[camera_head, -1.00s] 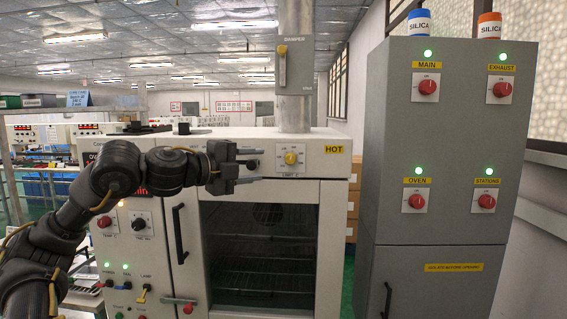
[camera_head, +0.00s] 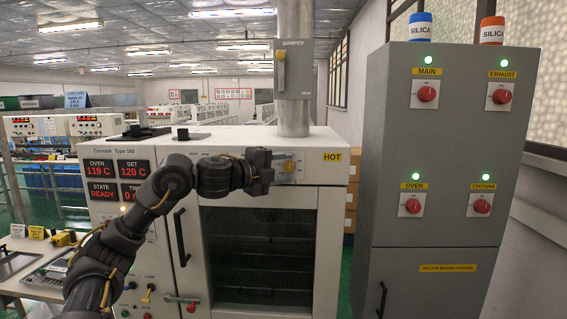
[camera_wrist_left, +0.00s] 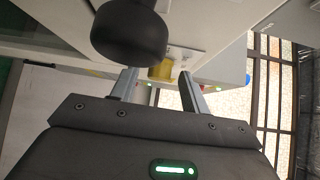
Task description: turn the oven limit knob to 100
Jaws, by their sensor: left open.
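The yellow oven limit knob (camera_head: 289,166) sits on a white plate on the oven's upper front, left of the HOT label. The gripper hides part of the plate, and I cannot read the knob's setting. My left gripper (camera_head: 281,166) is open at the knob. In the left wrist view the yellow knob (camera_wrist_left: 160,71) lies between the tips of the two open fingers (camera_wrist_left: 158,80). I cannot tell whether either finger touches it. My right gripper is not in view.
The oven (camera_head: 333,230) has a dark glass door and a black handle (camera_head: 180,237). Its displays read OVEN 119 C, SET 120 C and READY. A grey cabinet (camera_head: 440,150) with several red knobs stands at the right. A damper lever (camera_head: 281,70) is on the duct above.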

